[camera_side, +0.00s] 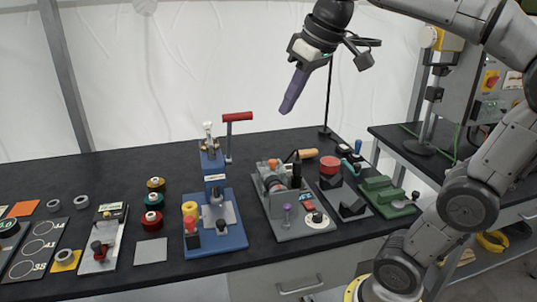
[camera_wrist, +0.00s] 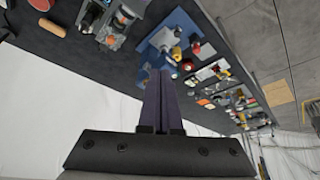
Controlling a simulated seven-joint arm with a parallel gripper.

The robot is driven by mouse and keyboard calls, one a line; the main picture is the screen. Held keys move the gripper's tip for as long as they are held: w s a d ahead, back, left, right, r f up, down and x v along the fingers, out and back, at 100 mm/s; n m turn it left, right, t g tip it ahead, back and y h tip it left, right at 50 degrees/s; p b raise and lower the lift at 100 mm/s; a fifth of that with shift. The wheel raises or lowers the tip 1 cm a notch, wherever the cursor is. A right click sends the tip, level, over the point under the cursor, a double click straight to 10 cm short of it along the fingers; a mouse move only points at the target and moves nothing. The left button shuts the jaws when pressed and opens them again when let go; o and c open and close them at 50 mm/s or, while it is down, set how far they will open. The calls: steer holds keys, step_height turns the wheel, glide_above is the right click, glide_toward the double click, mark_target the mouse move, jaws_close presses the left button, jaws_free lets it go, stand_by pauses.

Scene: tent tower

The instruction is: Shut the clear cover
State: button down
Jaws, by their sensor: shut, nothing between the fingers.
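My gripper (camera_side: 288,107) is high above the bench in the side view, its purple fingers shut, empty and pointing down and slightly left. In the wrist view the shut fingers (camera_wrist: 159,88) stand in the middle, with the bench beyond them. I cannot clearly make out a clear cover in either view. A grey-based machine (camera_side: 290,218) with a cylindrical part, a purple knob (camera_side: 287,208) and a red-and-black control stands below my gripper, well apart from it. It also shows in the wrist view (camera_wrist: 118,30). Whether a cover on it is open cannot be told.
A blue press (camera_side: 215,215) with a red lever (camera_side: 237,117) rises left of the grey machine. A green stepped block (camera_side: 385,196) and a black fixture with a red round part (camera_side: 330,165) are to its right. Spools and plates lie left. Air around my gripper is free.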

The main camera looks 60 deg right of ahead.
steer(key=w+d+m, duration=0.1)
steer(key=w+d, duration=0.7)
steer(key=w, duration=0.1)
steer(key=m+g, duration=0.1)
glide_above(265, 165)
step_height(265, 165, down, 4)
steer(key=shift+h, duration=0.3)
steer(key=s+x, duration=0.1)
steer(key=x, duration=0.5)
steer(key=s+f+x, duration=0.1)
steer(key=s+x, duration=0.1)
steer(key=x, duration=0.5)
steer(key=s+a+x, duration=0.1)
steer(key=x, duration=0.6)
steer(key=shift+s+f, duration=0.2)
steer(key=shift+f, duration=0.2)
steer(key=shift+s+a+r, duration=0.1)
steer(key=shift+s+a, duration=0.1)
steer(key=shift+s, duration=0.4)
steer(key=shift+s+a+r, duration=0.1)
steer(key=shift+s+a, duration=0.1)
steer(key=shift+s, duration=0.4)
steer(key=shift+s+a, duration=0.25)
steer(key=shift+s, duration=0.5)
